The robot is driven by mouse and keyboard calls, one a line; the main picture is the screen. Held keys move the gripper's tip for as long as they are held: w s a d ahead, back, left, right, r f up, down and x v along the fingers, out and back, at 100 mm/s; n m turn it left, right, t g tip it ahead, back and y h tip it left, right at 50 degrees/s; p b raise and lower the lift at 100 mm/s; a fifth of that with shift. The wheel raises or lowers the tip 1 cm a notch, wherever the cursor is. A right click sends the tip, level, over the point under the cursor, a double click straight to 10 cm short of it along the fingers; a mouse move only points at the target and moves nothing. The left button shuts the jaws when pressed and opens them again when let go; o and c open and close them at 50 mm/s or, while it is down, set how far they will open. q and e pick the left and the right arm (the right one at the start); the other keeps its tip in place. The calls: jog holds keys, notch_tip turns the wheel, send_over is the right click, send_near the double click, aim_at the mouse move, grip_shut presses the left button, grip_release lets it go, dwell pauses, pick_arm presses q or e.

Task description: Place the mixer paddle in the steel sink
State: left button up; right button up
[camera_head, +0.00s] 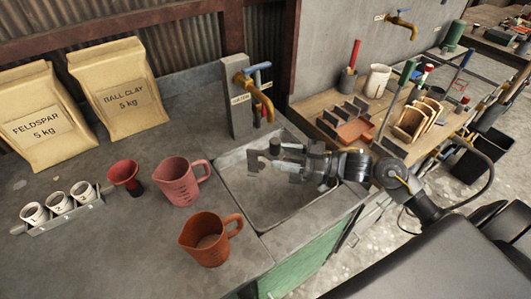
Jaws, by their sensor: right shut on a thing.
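The steel sink (262,206) is a grey rectangular basin set in the worktop, in the middle of the head view. My right gripper (272,161) reaches in from the right and is over the sink, below the tap. It is shut on a small grey metal piece (256,163) at its tips, which appears to be the mixer paddle. Most of the paddle is hidden or blends with the grey fingers and basin. I cannot tell whether it touches the sink floor. My left gripper is not in view.
A brass tap (258,94) stands behind the sink. A pink jug (183,182), an orange jug (210,238), a red funnel (125,175) and a cup rack (62,210) stand left of it. Two paper bags (115,88) stand at the back. A wooden bench (318,97) with tools is right.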

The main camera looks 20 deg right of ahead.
jog(key=w+a+p, duration=0.1)
jog(key=w+a, duration=0.1)
jog(key=w, duration=0.8)
notch_tip(320, 180, down, 7)
jog(key=p, duration=0.1)
jog(key=shift+d, duration=0.25)
jog(key=shift+f+b, duration=0.45)
jog(key=shift+f, duration=0.1)
jog(key=o, duration=1.3)
jog(key=v, duration=0.5)
jog(key=r+b+v, duration=0.1)
jog(key=v, duration=0.1)
jog(key=shift+s+d+r, duration=0.1)
jog(key=shift+s+d, duration=0.1)
